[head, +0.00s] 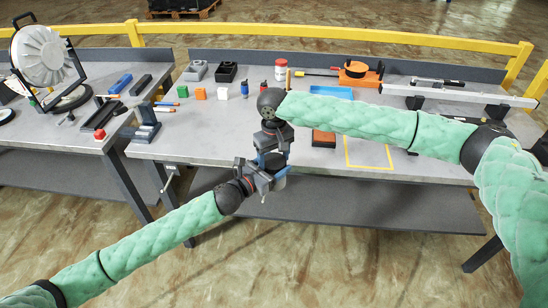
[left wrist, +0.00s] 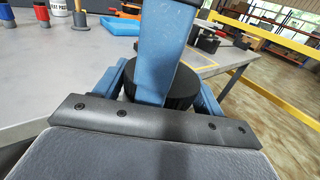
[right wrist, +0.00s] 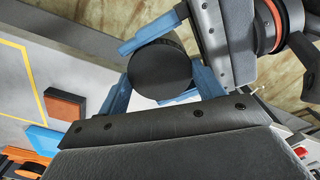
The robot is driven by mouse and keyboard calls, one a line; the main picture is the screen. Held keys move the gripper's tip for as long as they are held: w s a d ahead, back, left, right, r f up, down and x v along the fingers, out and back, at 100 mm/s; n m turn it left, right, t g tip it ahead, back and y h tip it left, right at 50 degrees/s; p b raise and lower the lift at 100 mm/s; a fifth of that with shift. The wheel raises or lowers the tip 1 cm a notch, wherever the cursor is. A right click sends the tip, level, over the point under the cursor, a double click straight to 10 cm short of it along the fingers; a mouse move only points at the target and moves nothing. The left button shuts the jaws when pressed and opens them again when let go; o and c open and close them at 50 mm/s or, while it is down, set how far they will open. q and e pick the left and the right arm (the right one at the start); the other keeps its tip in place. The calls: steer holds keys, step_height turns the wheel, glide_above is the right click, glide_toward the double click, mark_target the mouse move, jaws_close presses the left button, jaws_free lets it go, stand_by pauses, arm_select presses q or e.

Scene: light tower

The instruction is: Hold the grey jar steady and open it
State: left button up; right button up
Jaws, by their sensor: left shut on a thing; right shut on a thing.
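The jar is held between my two grippers, in front of the table's front edge. Its round black lid shows in the right wrist view (right wrist: 160,68) and its ribbed side in the left wrist view (left wrist: 184,88). The jar's grey body is mostly hidden by the fingers. My left gripper (head: 267,170) comes from the lower left and is shut on the jar, a blue finger on each side. My right gripper (head: 275,156) comes down from above and is shut at the lid. One of its blue fingers crosses in front of the lid in the left wrist view.
The grey table (head: 225,140) lies behind the grippers. Small coloured blocks stand left of my right forearm. Open floor lies in front.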

steer(key=n, duration=0.5)
steer(key=shift+n, duration=0.3)
steer(key=n, duration=0.4)
steer(key=shift+w+d+n, duration=0.1)
steer(key=shift+n, duration=0.3)
steer(key=o, duration=1)
steer(key=shift+o, duration=0.4)
